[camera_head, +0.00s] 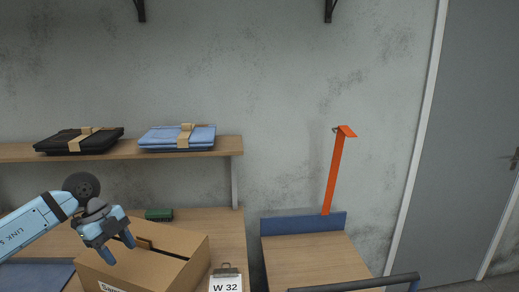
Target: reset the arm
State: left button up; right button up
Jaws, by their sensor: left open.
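My left arm comes in from the left, and its blue gripper (121,250) hangs over the open cardboard box (187,246). The fingers are apart and point down toward the box's left part. I see nothing between them. Whether they reach below the box's rim I cannot tell. My right gripper is not in view.
Folded black (78,141) and blue (177,138) clothes lie on the shelf (225,145). A green object (159,215) sits behind the box; a clipboard marked W 32 (226,282) stands beside it. A blue-edged cart (305,250) and an orange post (335,175) are right.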

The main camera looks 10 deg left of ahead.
pick_arm(q)
jog(key=s+d+f+n+t+h+p, duration=0.25)
jog(key=d+t+h, duration=0.35)
jog(key=d, duration=0.6)
jog(key=s+d+f+n+t+h+p, duration=0.1)
jog(key=s+d+f+t+h+p, duration=0.15)
jog(key=d+h, duration=0.7)
jog(key=s+a+f+n+t+y+p, duration=0.1)
jog(key=s+f+n+t+y+p, duration=0.1)
jog(key=s+f+n+y, duration=1.3)
notch_tip(320, 180, down, 4)
jog(key=shift+s+a+r+n+t+y+p, duration=0.15)
jog(key=shift+s+n+t+y+p, duration=0.3)
jog(key=shift+s+y, duration=0.6)
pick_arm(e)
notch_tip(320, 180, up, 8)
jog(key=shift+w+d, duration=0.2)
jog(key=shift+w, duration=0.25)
pick_arm(q)
jog(key=shift+s, duration=0.2)
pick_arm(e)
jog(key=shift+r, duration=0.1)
